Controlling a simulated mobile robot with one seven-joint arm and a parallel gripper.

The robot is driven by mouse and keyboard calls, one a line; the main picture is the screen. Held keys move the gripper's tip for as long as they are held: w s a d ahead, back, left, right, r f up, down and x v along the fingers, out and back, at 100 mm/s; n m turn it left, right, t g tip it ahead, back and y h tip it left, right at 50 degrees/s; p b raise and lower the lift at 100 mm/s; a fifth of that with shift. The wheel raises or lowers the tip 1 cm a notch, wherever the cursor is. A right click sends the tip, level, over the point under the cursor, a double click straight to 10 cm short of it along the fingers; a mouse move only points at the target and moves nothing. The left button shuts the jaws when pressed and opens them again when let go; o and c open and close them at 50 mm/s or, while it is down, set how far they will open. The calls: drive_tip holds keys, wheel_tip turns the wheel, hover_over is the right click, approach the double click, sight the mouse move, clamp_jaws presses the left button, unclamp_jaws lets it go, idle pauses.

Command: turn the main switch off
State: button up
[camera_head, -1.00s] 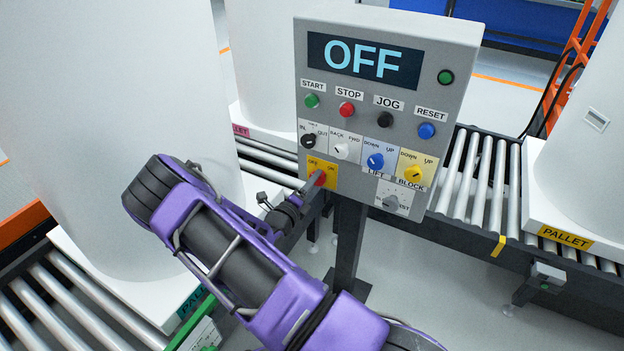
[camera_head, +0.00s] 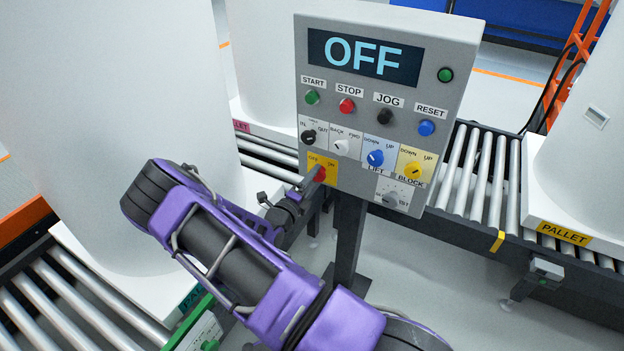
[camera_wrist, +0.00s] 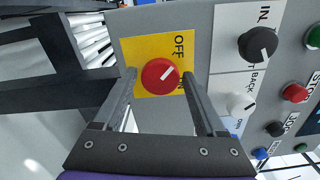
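The main switch is a red knob (camera_wrist: 160,77) with a white mark on a yellow plate (camera_wrist: 128,50) lettered OFF and ON. In the wrist view the mark slants toward the upper right, between the two words. In the head view the red knob (camera_head: 321,174) is at the lower left of the grey control panel (camera_head: 455,60), partly hidden by my gripper. The panel's display (camera_head: 364,58) reads OFF. My gripper (camera_wrist: 159,75) is open, with one finger on each side of the knob. Narrow gaps seem to show between fingers and knob.
Close by on the panel are the IN/OUT knob (camera_wrist: 258,44), the BACK/FWD knob (camera_wrist: 240,104), the blue lift knob (camera_head: 375,157) and the yellow block knob (camera_head: 412,170). Roller conveyors (camera_head: 480,180) and large white tanks (camera_head: 110,120) stand around the panel.

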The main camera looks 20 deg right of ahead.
drive_tip(key=shift+o, duration=1)
drive_tip(key=shift+a, duration=0.1)
drive_tip(key=v, duration=1.7)
drive_tip(key=shift+s+a, duration=0.1)
drive_tip(key=shift+s, duration=0.05)
